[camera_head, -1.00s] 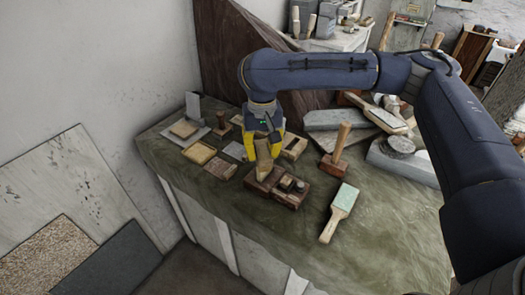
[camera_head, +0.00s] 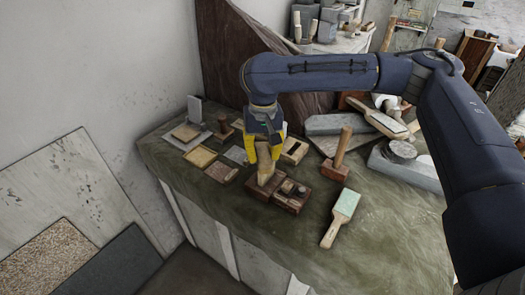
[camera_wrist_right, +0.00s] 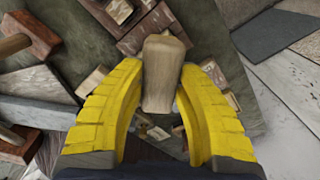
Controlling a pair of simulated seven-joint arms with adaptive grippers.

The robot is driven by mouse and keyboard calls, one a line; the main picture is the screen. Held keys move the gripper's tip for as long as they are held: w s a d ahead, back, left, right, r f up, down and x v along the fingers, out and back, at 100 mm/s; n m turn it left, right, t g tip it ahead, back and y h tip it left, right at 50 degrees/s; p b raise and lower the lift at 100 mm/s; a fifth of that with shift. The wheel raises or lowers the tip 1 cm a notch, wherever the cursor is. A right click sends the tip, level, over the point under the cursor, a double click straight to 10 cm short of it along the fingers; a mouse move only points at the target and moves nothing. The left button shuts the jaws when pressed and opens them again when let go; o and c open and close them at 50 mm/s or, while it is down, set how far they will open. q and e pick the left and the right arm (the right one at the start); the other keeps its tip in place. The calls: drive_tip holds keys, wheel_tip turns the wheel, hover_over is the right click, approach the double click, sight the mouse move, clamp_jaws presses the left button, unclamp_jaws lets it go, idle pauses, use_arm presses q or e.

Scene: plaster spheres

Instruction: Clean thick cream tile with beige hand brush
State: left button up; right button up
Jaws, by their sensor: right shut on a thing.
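My right gripper (camera_head: 264,152) is shut on the beige hand brush (camera_head: 266,168). Its pale wooden body also shows between the yellow fingers in the right wrist view (camera_wrist_right: 162,75). The brush points down over a dark red-brown block (camera_head: 262,188); I cannot tell whether it touches it. A cream, tan-edged tile (camera_head: 201,156) lies flat to the left of the gripper, and a beige tile (camera_head: 186,132) rests on a grey slab behind it. I cannot tell for sure which is the thick cream tile. My left gripper is not in view.
A brown box (camera_head: 291,196) stands just right of the brush. A rough brown tile (camera_head: 221,172) is at left. The front of the cloth-covered table is clear.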

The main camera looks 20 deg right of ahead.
sight(265, 160)
drive_tip(key=shift+s+a, duration=0.15)
drive_tip(key=shift+s, duration=1.6)
drive_tip(key=shift+w+d+r, duration=0.1)
drive_tip(key=shift+w, duration=1)
drive_tip(key=shift+w+d, duration=0.1)
drive_tip(key=shift+w, duration=1)
drive_tip(key=shift+s, duration=0.15)
drive_tip(key=shift+s+a, duration=0.2)
drive_tip(key=shift+s, duration=1.85)
drive_tip(key=shift+w, duration=0.1)
